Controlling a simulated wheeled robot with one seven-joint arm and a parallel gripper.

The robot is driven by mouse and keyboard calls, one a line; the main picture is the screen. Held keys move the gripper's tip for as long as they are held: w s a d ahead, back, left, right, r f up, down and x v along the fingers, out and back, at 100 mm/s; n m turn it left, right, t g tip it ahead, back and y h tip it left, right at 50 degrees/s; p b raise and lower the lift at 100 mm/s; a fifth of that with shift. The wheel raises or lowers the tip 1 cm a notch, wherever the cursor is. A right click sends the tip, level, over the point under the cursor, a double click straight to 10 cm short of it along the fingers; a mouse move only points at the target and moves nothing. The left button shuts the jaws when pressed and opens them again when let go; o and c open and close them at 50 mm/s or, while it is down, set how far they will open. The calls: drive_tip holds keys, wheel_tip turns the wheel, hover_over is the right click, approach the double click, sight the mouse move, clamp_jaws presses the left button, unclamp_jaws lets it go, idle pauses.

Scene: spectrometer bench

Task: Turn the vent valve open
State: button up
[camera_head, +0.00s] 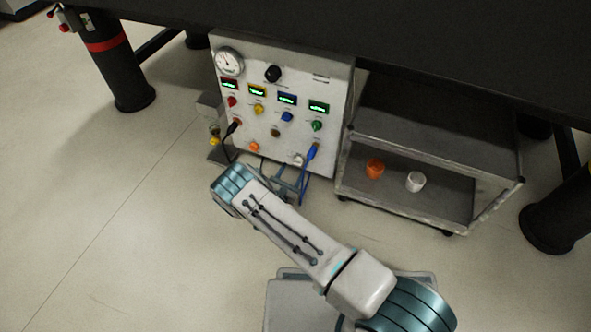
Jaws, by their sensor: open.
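A light grey instrument panel (262,135) stands under the dark bench. It carries a round dial gauge (229,62), a black round knob (273,73), and several small lit displays with coloured knobs below them. At its lower left is a small side fitting with a yellow part (214,141). I cannot tell which of these is the vent valve or how it is turned. My arm reaches from the lower right toward the panel's lower left. Its visible end is a teal joint in front of the floor below the panel. My gripper is not visible.
A black plug (232,127) and a blue plug (312,151) with cables sit low on the panel. A grey cart (410,138) stands to the right, holding an orange cup (375,168) and a white cup (415,181). Dark bench legs stand at both sides. Floor at left is clear.

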sight(297, 162)
drive_tip(key=b+x, duration=0.1)
drive_tip(key=x, duration=0.2)
drive_tip(key=shift+w+d, duration=0.15)
drive_tip(key=shift+w, duration=0.1)
drive_tip(key=c, duration=1)
